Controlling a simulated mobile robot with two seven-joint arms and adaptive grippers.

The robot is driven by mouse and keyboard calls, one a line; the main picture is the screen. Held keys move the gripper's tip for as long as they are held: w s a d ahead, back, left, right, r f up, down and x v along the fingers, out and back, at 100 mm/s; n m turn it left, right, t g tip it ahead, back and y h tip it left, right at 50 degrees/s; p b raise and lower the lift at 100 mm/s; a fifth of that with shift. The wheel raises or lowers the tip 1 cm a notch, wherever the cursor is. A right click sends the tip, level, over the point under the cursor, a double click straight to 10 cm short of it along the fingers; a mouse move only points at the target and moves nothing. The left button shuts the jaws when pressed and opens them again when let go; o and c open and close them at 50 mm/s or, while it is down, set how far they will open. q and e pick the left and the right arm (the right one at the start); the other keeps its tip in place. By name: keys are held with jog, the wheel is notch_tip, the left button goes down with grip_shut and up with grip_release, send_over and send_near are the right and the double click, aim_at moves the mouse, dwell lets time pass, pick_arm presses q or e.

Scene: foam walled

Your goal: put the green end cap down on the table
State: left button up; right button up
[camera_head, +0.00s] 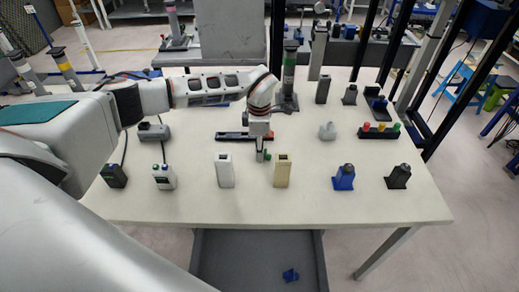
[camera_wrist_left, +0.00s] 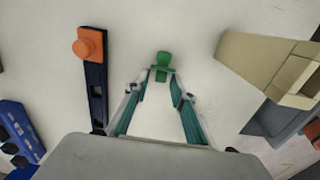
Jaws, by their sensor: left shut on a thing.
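The green end cap (camera_wrist_left: 162,66) is a small green piece between the fingertips of my left gripper (camera_wrist_left: 162,76) in the left wrist view. In the head view it shows as a small green spot (camera_head: 266,155) at the fingertips of my left gripper (camera_head: 261,156), over the middle of the white table (camera_head: 300,208). The gripper points down and is shut on the cap. I cannot tell whether the cap touches the table top. My right gripper is not in view.
A cream block (camera_head: 283,172) stands just right of the gripper and a white block (camera_head: 225,171) to its left. A dark bar with an orange knob (camera_wrist_left: 90,43) lies close by. A blue piece (camera_head: 344,178) and a black piece (camera_head: 398,177) stand farther right.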

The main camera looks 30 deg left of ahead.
pick_arm(q)
jog(key=shift+f, duration=0.15)
jog(key=o, duration=0.9)
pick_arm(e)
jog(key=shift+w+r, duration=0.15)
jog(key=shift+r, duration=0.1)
pick_arm(q)
notch_tip(320, 180, up, 12)
jog(key=b, duration=0.1)
jog(key=shift+r, duration=0.2)
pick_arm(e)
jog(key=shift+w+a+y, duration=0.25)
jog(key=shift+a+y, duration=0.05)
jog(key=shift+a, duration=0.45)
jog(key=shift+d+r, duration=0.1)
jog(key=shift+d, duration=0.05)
